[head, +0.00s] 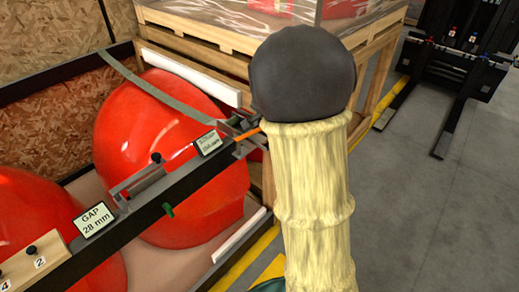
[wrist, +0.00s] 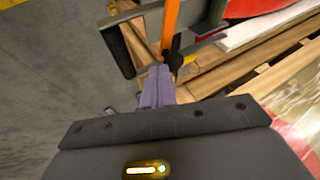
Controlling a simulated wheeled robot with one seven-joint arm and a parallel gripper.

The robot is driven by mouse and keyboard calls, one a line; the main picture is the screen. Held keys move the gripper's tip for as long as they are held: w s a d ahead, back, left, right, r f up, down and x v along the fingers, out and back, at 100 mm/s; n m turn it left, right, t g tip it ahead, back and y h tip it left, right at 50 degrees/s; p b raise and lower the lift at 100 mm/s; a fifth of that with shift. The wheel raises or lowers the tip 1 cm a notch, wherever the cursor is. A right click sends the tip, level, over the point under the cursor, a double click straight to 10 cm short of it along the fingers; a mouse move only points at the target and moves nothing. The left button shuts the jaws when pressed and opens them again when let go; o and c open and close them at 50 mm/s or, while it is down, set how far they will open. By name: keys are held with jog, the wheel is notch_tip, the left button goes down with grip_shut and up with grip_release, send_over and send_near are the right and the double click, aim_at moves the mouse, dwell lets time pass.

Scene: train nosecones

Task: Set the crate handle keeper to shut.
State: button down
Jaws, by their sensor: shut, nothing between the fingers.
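My gripper (wrist: 158,78) shows in the wrist view with its two purple-grey fingers shut together and empty. Its tips are close to a black knob (wrist: 174,61) and the lower end of an orange bar (wrist: 170,22); I cannot tell whether they touch. A dark flat bar (wrist: 117,50) hangs at left of the orange bar. In the head view, an orange piece (head: 247,134) sits at the right end of the crate's black front rail (head: 150,213), partly behind my arm. I cannot tell which piece is the keeper or its setting. My gripper is hidden in the head view.
Large red nosecones (head: 160,120) sit in the crate behind the rail. The rail carries small displays, one reading GAP 28 mm (head: 93,221). A wrapped wooden crate (head: 200,55) stands behind. A forklift (head: 455,65) is at far right. Grey floor (head: 430,210) at right is clear.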

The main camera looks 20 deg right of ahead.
jog(key=shift+w+n+y+b, duration=0.3)
jog(key=shift+w+n+b, duration=0.1)
jog(key=shift+w+b, duration=0.5)
jog(key=shift+w, duration=0.1)
jog(key=shift+d, duration=0.1)
